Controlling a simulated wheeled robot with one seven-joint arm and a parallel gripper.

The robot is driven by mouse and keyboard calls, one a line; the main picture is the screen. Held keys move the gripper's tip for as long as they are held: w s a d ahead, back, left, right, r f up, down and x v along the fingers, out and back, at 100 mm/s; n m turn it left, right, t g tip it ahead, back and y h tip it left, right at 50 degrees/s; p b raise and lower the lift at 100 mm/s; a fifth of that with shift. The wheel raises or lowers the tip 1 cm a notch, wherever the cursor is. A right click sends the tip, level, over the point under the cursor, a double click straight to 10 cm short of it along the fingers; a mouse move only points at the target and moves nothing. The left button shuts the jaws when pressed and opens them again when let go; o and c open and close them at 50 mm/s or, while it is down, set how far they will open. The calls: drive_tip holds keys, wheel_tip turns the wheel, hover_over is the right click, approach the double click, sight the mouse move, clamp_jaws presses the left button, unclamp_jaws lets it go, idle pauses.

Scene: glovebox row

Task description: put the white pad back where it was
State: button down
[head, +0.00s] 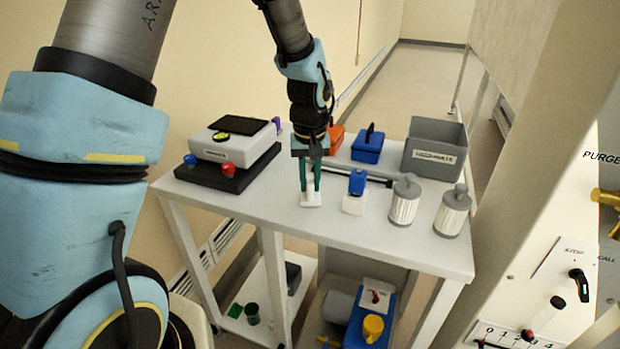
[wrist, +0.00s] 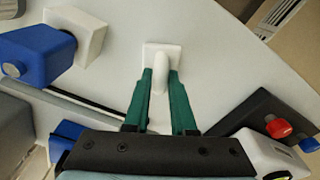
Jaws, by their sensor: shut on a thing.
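The white pad (head: 311,200) is at the front part of the white table, with a white upright grip on a square base. My gripper (head: 310,180) points down over it, its green fingers shut on the pad's grip. In the wrist view the pad (wrist: 161,58) shows between the tips of my gripper (wrist: 160,85). The pad looks to be on or just above the tabletop; I cannot tell whether it touches.
A white block with a blue top (head: 355,192) stands right of the pad. Two ribbed canisters (head: 404,202) (head: 452,212), a grey bin (head: 434,150) and a blue box (head: 368,147) are farther right and behind. A white device (head: 233,143) on a black base stands left. Bare tabletop lies around the pad.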

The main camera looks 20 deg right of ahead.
sight(310, 182)
drive_tip(key=shift+f, duration=0.2)
drive_tip(key=c, duration=0.7)
unclamp_jaws()
drive_tip(key=shift+c, duration=0.2)
wheel_tip(310, 182, up, 12)
drive_tip(key=b, duration=0.3)
drive_tip(key=s+a+f+n, duration=0.1)
drive_tip(key=s+a+f, duration=0.1)
drive_tip(key=a, duration=1.3)
drive_tip(key=s+a+f+n, duration=0.1)
drive_tip(key=s+a+f, duration=0.1)
drive_tip(key=a, duration=1.3)
drive_tip(key=shift+f+n+t, duration=0.3)
drive_tip(key=shift+f+t, duration=0.1)
drive_tip(key=shift+f, duration=0.5)
drive_tip(key=shift+a, duration=0.1)
